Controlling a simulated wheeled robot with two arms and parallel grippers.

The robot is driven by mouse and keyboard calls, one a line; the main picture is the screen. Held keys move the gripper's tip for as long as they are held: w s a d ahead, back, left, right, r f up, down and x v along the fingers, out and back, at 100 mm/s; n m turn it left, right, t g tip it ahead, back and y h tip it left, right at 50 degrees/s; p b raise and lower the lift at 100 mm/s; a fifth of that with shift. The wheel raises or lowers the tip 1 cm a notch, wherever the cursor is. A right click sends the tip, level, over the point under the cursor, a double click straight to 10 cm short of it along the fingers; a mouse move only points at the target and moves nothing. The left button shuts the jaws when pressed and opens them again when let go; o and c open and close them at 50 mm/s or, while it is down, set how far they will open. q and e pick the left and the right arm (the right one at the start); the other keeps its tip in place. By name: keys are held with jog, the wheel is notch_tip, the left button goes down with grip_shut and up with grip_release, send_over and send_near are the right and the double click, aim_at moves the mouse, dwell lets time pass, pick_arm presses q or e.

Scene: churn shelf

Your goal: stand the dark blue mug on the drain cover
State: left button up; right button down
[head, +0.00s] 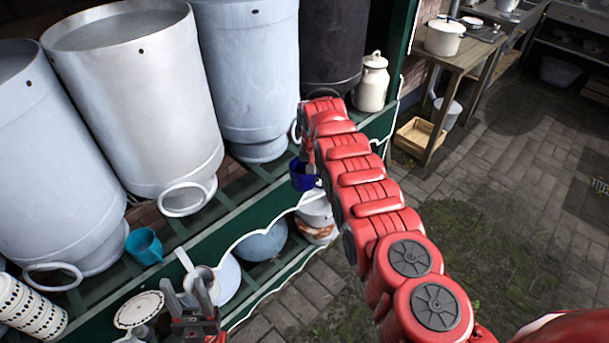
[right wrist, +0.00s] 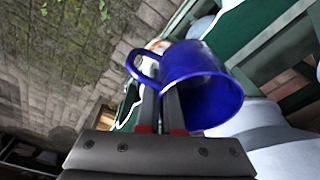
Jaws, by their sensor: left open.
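The dark blue mug (head: 302,179) hangs at the front edge of the green shelf, beneath the end of my right arm. My right gripper (head: 309,155) is mostly hidden by its own arm there. In the right wrist view the mug (right wrist: 205,75) sits at the fingertips (right wrist: 161,95), which are close together on its wall near the handle. Its open mouth faces the lower right. A small dark grid (head: 600,185) in the paving at the far right edge may be the drain cover. My left gripper (head: 199,292) is open and empty by the lower shelf.
Large metal churns (head: 140,90) fill the upper shelf, with a teal mug (head: 145,246) and a cream can (head: 372,83). Bowls and crockery (head: 262,243) stand lower down. A wooden table (head: 455,60) with a crate (head: 416,137) is at the back. Open paving (head: 500,170) lies right.

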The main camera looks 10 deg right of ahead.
jog(key=shift+s+d+f, duration=0.1)
jog(key=shift+d+f, duration=0.15)
jog(key=shift+f, duration=0.2)
jog(key=shift+s+d+f, duration=0.1)
jog(key=shift+d+f, duration=0.1)
jog(key=shift+f, duration=0.25)
jog(key=shift+m, duration=0.3)
jog(key=shift+d+f, duration=0.1)
jog(key=shift+f, duration=0.25)
jog(key=shift+s+d+f, duration=0.15)
jog(key=shift+d+f, duration=0.05)
jog(key=shift+f, duration=0.05)
